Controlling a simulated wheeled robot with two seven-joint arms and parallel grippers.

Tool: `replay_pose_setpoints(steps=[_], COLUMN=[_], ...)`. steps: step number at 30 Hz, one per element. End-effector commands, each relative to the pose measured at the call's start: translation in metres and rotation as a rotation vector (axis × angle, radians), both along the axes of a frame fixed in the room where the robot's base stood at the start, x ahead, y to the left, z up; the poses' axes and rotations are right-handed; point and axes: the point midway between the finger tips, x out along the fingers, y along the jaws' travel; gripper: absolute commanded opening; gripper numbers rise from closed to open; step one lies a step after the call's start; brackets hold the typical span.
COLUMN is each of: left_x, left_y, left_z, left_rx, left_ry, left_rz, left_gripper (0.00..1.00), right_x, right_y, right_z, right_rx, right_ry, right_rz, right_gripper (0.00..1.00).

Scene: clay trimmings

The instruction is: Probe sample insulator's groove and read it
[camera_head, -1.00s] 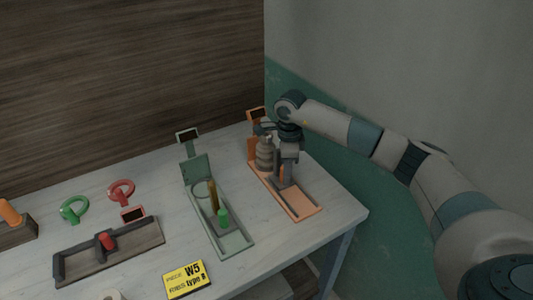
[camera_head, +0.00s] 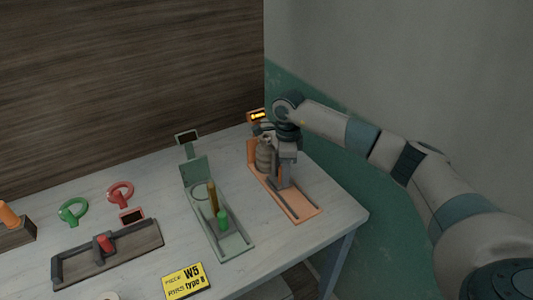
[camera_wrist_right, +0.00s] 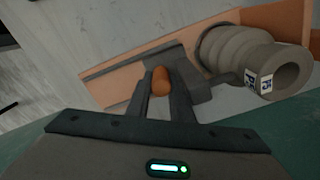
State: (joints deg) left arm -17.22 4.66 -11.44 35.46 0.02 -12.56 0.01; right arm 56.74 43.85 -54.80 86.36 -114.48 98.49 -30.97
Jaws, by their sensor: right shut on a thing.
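The ribbed grey-brown insulator (camera_head: 263,153) stands on the orange gauge (camera_head: 302,209); the wrist view shows the insulator (camera_wrist_right: 238,50) with a blue-and-white tag (camera_wrist_right: 258,82) and a hollow end. My right gripper (camera_head: 284,176) is shut on the orange knob (camera_wrist_right: 161,80) of the gauge's dark slider (camera_wrist_right: 192,82). The slider's tip is close beside the insulator's ribs; I cannot tell if it touches the groove. The gauge's display (camera_head: 257,115) is lit with yellow-orange characters, too small to read. My left gripper is out of view.
A green gauge (camera_head: 238,243) with a green knob and dark display stands to the left. Farther left are a dark wooden gauge (camera_head: 140,248) with a red knob, and red (camera_head: 120,190) and green (camera_head: 72,209) rings. A yellow card (camera_head: 186,281) reading W5, type B lies in front.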

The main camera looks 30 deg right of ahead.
Motion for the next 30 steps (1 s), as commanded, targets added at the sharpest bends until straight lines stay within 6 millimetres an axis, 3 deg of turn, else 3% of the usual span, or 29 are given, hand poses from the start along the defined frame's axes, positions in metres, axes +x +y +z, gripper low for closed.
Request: replay_pose_setpoints(steps=[1, 30], left_x=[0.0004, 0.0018], left_y=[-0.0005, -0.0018], left_z=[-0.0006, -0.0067], left_rx=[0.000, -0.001], left_ry=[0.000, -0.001], left_rz=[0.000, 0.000], left_gripper=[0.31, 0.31], right_x=[0.0010, 0.0070], right_y=[0.0107, 0.0105], right_z=[0.0008, 0.0003], right_rx=[0.017, 0.017], right_ry=[-0.002, -0.004], right_rz=[0.016, 0.015], right_gripper=[0.00, 0.00])
